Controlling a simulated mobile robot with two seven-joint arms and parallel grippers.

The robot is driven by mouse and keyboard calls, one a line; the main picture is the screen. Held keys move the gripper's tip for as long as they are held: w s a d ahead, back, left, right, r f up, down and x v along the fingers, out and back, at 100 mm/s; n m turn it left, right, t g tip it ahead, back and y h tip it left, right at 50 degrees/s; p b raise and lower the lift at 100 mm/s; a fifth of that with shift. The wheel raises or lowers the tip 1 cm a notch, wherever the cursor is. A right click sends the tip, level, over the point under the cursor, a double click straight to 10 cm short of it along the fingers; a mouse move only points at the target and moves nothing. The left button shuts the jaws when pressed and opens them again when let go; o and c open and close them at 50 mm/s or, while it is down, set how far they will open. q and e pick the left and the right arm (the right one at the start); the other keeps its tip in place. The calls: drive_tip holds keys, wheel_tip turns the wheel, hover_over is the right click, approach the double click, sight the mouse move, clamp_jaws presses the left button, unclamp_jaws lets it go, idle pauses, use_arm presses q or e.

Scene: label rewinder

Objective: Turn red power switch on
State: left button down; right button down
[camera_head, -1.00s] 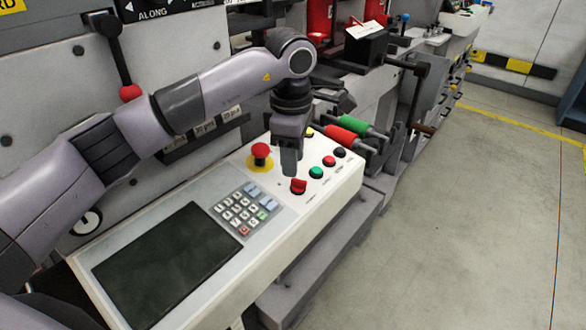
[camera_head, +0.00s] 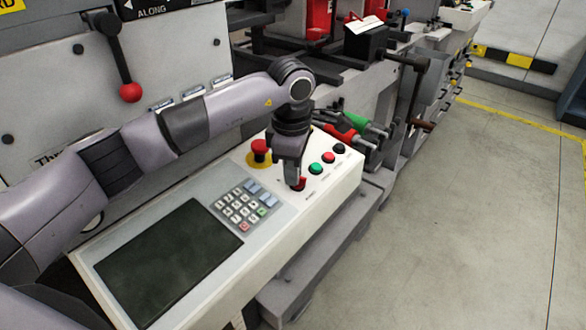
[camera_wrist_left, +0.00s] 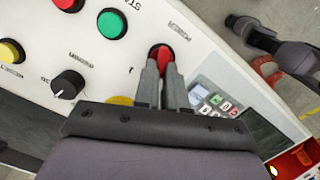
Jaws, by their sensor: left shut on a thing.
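The red power switch (camera_head: 300,183) is on the white sloped control panel (camera_head: 328,192), at its lower edge right of the keypad. My left gripper (camera_head: 294,182) points down onto it and hides part of it in the head view. In the left wrist view the red switch (camera_wrist_left: 162,54) shows at and between the two fingertips (camera_wrist_left: 162,68), beside the "POWER" label. The fingers are shut on the switch. My right gripper is in neither view.
A red emergency button on a yellow base (camera_head: 259,153) sits left of the gripper. Green (camera_head: 316,168), red (camera_head: 328,157) and black (camera_head: 339,149) controls line the panel to the right. A keypad (camera_head: 240,207) and dark screen (camera_head: 167,260) lie nearer. Open floor is at right.

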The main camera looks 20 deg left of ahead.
use_arm(q)
drive_tip(key=shift+w+m+b, duration=0.2)
drive_tip(key=shift+m+b, duration=0.35)
drive_tip(key=shift+m, duration=0.55)
drive_tip(key=m, duration=0.2)
drive_tip(key=shift+w+m+g+b, duration=0.15)
drive_tip(key=shift+m+g+b, duration=0.15)
drive_tip(key=shift+b, duration=0.1)
drive_tip(key=m, duration=0.5)
drive_tip(key=shift+w+d+g+y, duration=0.25)
drive_tip(key=shift+g+y, duration=0.05)
drive_tip(key=shift+g, duration=0.1)
drive_tip(key=c, duration=1.2)
unclamp_jaws()
